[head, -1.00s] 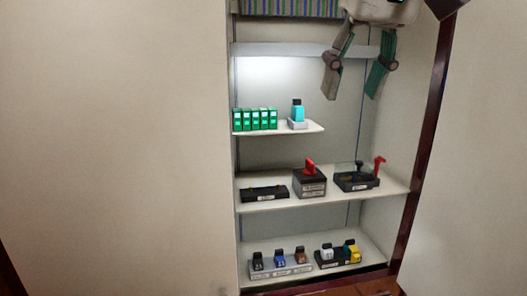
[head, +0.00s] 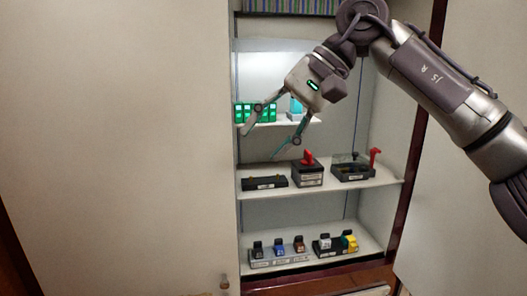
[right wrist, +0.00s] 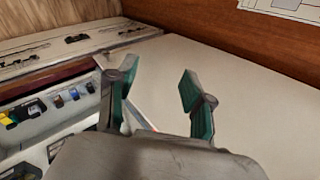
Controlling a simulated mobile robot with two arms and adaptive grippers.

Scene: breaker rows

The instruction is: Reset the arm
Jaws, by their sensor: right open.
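My right gripper (head: 261,143) is open and empty in the head view. It hangs in front of the cabinet, its fingers pointing down and left before the upper and middle shelves. It partly hides the green-lit breakers (head: 241,112) and the cyan-handled device (head: 296,106) on the upper shelf. In the right wrist view the fingers (right wrist: 152,95) are spread apart with nothing between them. My right arm comes in from the right. My left gripper is not in view.
The middle shelf (head: 277,196) holds a black tray (head: 264,183), a red-handled switch box (head: 308,175) and a black unit with a red lever (head: 354,172). Lower breakers include black, blue, brown, white and yellow ones (head: 348,242). Pale panels (head: 120,130) flank the cabinet.

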